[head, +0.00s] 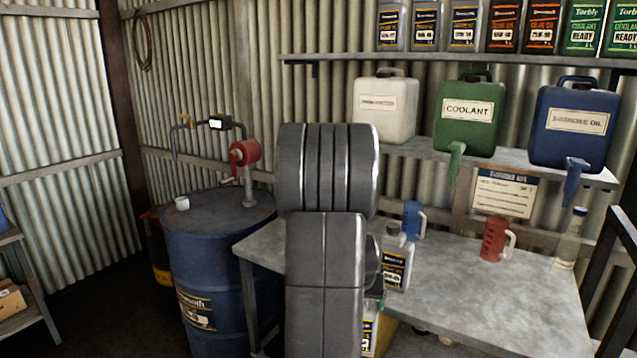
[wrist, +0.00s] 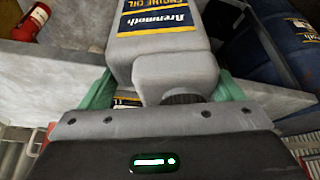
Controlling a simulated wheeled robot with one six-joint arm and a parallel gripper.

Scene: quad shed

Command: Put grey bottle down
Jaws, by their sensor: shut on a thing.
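In the wrist view the grey bottle (wrist: 172,72) is between the green fingers of my gripper (wrist: 165,92). Its dark cap is close to the gripper body, and its blue and yellow engine oil label reads upside down there. My gripper is shut on it. In the head view my arm hides the gripper. A grey bottle (head: 397,262) shows upright just right of my arm, at the front of the grey bench (head: 480,290). Part of another label shows lower down beside the arm. I cannot tell from the head view which of these is held.
A blue measuring jug (head: 414,219) and a red jug (head: 492,240) stand on the bench. A clear bottle (head: 570,238) is at its right end. A blue drum (head: 215,270) stands left. Canisters fill the shelf above. The bench's front right is clear.

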